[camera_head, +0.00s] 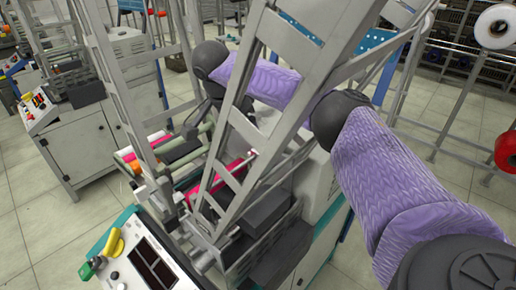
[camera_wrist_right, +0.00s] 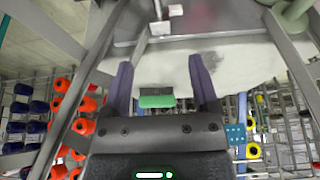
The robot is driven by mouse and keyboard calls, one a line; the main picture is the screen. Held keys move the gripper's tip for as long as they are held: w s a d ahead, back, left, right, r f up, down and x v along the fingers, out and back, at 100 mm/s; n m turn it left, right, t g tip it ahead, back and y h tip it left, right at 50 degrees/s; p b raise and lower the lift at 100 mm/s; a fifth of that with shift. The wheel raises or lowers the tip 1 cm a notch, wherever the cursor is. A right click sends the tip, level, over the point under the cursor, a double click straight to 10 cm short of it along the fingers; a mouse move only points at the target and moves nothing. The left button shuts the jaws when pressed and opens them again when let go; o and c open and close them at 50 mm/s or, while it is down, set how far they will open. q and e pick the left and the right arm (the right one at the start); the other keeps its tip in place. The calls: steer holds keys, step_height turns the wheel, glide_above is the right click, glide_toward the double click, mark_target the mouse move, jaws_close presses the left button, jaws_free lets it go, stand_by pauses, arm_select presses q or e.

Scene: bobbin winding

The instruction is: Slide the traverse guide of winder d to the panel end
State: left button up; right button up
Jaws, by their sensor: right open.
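The winder (camera_head: 250,215) stands in the middle of the head view, with a slanted grey lattice frame and a control panel (camera_head: 150,270) at its lower left. A pink-red roller (camera_head: 228,172) lies inside the frame. I cannot pick out the traverse guide for certain. My right arm reaches over the machine from the right, its hand mostly hidden behind the frame. In the right wrist view my right gripper (camera_wrist_right: 162,88) is open, its two purple fingers apart. A small green-faced block (camera_wrist_right: 157,101) shows between them, with no finger touching it. My left gripper is not in view.
Slanted frame bars (camera_head: 285,120) stand close around my right arm. Another machine (camera_head: 90,130) stands at the left. A rack with a white spool (camera_head: 497,27) and a red spool (camera_head: 506,151) is at the right. Orange spools (camera_wrist_right: 84,126) show in the wrist view.

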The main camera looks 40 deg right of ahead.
steer(key=b+x, duration=0.2)
steer(key=x, duration=0.7)
steer(key=shift+f+b, duration=0.15)
steer(key=shift+b, duration=0.25)
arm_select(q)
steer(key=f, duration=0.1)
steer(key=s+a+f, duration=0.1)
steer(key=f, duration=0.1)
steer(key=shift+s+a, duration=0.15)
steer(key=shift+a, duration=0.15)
arm_select(e)
jaws_close()
